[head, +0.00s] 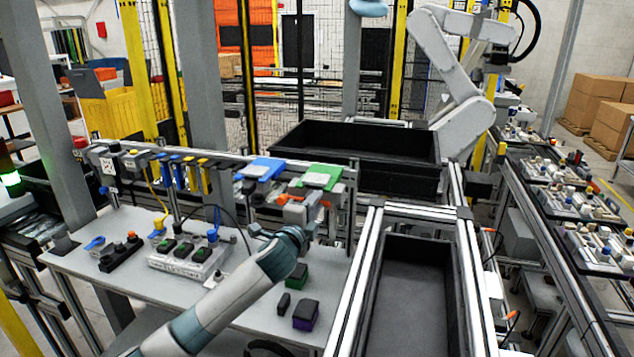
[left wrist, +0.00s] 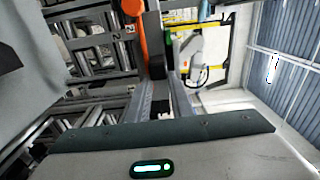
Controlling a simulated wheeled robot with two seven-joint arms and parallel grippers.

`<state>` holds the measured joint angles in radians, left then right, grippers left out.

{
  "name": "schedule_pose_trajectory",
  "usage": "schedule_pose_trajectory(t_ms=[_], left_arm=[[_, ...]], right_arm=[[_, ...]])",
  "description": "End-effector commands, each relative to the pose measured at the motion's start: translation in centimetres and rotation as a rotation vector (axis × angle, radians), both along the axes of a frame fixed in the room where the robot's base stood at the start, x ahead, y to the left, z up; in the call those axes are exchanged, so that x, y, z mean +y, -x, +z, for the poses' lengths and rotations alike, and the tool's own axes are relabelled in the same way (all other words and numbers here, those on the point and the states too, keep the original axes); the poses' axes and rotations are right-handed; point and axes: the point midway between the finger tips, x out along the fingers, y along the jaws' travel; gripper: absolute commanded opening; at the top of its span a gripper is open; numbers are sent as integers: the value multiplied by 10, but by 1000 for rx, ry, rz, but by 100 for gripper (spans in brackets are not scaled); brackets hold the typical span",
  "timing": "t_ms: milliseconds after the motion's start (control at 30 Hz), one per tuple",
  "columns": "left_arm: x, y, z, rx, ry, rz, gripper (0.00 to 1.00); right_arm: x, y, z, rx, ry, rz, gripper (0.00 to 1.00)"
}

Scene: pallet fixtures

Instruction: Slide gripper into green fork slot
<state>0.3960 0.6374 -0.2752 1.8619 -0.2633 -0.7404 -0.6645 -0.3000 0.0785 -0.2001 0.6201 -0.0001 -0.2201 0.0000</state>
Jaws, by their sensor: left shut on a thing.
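The green fork slot (head: 320,177) is at the right end of the raised fixture rail in the head view, right of a blue one. My left arm reaches up from the bottom, and my left gripper (head: 303,217) is just below the green slot. It is shut on a gripper tool, a grey and orange piece (head: 313,208) under the green slot. Whether the tool is inside the slot or only beneath it, I cannot tell. In the left wrist view an orange part (left wrist: 135,14) shows at the top beside dark hardware. My right gripper is out of view.
The blue fork slot (head: 262,168) sits close on the left. A black bin (head: 410,300) stands right of the table.

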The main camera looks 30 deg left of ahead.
Motion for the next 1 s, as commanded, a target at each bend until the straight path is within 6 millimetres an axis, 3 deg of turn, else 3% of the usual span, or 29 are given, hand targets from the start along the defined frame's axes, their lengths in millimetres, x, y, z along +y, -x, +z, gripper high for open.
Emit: schedule_pose_trajectory(t_ms=[900, 933, 1000], left_arm=[[1, -2, 1, -5, -1, 0, 0], [0, -2, 1, -5, -2, 0, 28], [1, -2, 1, -5, -2, 0, 42]], right_arm=[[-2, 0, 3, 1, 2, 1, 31], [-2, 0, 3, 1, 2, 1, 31], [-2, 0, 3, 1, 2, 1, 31]])
